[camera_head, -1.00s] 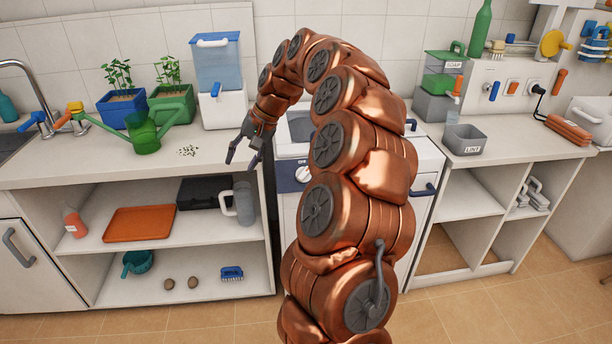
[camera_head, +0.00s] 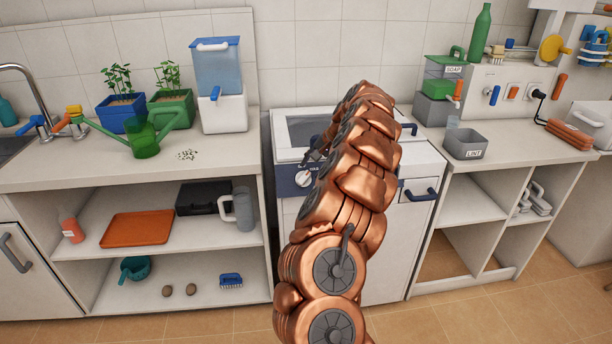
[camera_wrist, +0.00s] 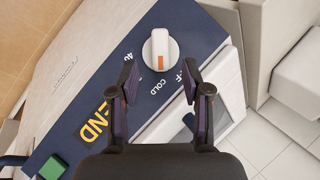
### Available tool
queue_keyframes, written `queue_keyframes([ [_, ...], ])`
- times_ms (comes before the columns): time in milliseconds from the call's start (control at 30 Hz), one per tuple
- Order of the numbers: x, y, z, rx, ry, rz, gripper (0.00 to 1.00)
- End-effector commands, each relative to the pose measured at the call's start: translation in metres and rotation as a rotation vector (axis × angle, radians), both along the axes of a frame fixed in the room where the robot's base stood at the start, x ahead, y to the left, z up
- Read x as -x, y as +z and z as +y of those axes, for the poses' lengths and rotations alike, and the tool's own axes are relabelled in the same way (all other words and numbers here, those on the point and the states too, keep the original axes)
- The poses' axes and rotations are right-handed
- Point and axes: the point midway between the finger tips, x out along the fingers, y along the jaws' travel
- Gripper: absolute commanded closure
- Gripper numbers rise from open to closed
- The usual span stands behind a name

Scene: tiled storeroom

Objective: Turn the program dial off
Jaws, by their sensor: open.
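The program dial (camera_head: 303,179) is a white knob on the dark blue panel (camera_head: 290,187) at the front of the white washing machine. In the wrist view the dial (camera_wrist: 160,44) has an orange mark on its lower side, pointing roughly towards the word COLD. Letters "FF" show to the right, partly hidden by a finger. My gripper (camera_wrist: 160,84) is open and empty, its fingertips on either side below the dial in the picture, apart from it. In the head view my gripper (camera_head: 312,156) is just above the dial, partly hidden by my arm.
The panel also bears a yellow END label (camera_wrist: 98,122) and a green button (camera_wrist: 52,167). A counter (camera_head: 80,176) with plants and a watering can (camera_head: 144,141) stands left. A grey lint bin (camera_head: 464,144) stands on the right counter.

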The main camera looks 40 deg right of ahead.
Motion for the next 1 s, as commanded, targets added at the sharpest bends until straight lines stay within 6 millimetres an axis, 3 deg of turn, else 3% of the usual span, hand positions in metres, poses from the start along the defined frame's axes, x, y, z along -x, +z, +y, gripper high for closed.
queue_keyframes([
  [300,-0.021,-0.038,0.007,0.001,0.000,0.002,0.52],
  [633,-0.024,-0.044,0.007,0.002,-0.001,-0.001,0.52],
  [1000,-0.024,-0.044,0.007,0.001,0.000,0.000,0.90],
])
